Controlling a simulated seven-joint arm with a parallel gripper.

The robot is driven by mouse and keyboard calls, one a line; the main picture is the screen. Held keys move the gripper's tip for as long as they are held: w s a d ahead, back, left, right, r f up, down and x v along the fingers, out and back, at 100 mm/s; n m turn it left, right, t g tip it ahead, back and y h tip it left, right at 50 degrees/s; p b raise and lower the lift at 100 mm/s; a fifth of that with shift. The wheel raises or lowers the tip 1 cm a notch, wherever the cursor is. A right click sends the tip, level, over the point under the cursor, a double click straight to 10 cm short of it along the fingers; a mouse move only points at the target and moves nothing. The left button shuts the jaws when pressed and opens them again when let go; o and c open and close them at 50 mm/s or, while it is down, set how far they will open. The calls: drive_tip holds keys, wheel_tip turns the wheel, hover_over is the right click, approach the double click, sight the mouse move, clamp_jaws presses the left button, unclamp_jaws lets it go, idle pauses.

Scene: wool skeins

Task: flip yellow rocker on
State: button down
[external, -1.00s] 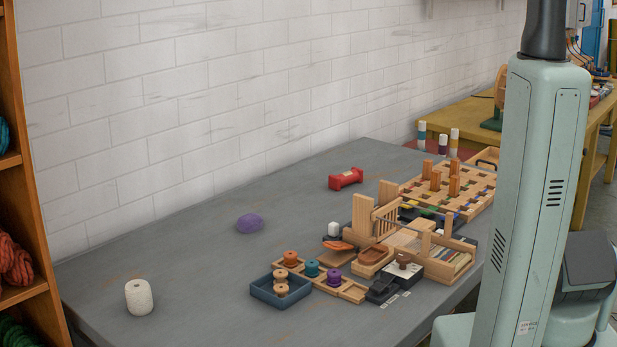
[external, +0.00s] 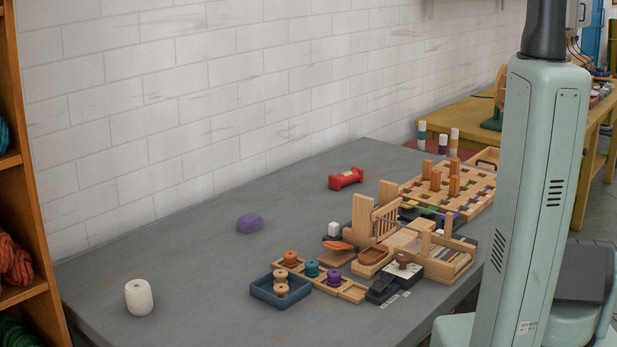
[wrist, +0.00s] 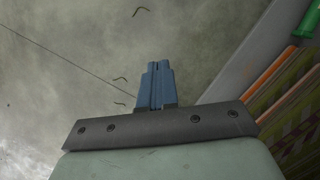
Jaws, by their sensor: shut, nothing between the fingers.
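My gripper (wrist: 155,85) shows in the wrist view as two blue fingers pressed together, with nothing between them. It is over bare grey floor, apart from any rocker. In the external view the gripper is out of sight. Small coloured parts, green, yellow and blue, sit on a dark panel behind the wooden rack. A small yellow patch (external: 436,213) among them may be the yellow rocker. It is partly hidden by the rack and too small to tell whether it is on or off.
A blue tray (external: 280,291), wooden rack (external: 388,222) and pegged board (external: 475,192) crowd the right side.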

drive_tip(key=w+d+r+t+h, duration=0.1)
drive_tip(key=w+d+r+t, duration=0.1)
drive_tip(key=w+d+r, duration=0.55)
drive_tip(key=w+d+r+t, duration=0.1)
drive_tip(key=w+d+r, duration=0.3)
drive_tip(key=r, duration=0.6)
drive_tip(key=w+d+r+n+t, duration=0.1)
drive_tip(key=w+r, duration=0.2)
drive_tip(key=r, duration=0.4)
drive_tip(key=w+r+t+h, duration=0.1)
drive_tip(key=w+r, duration=0.2)
drive_tip(key=r, duration=0.4)
drive_tip(key=w+d+r+n+t, duration=0.1)
drive_tip(key=w+r, duration=0.2)
drive_tip(key=r, duration=0.4)
drive_tip(key=w+a+r+n+y, duration=0.1)
drive_tip(key=a+r+n+y, duration=0.1)
drive_tip(key=a, duration=1.1)
drive_tip(key=w+a+r+n+y, duration=0.1)
drive_tip(key=a+n, duration=0.3)
drive_tip(key=a, duration=0.9)
drive_tip(key=w+a+r+n+g+y, duration=0.1)
drive_tip(key=a+r, duration=0.3)
drive_tip(key=a, duration=0.9)
drive_tip(key=shift+w+a+n+y, duration=0.35)
drive_tip(key=shift+w+n+y, duration=0.1)
drive_tip(key=shift+n+y, duration=0.4)
drive_tip(key=shift+f, duration=0.1)
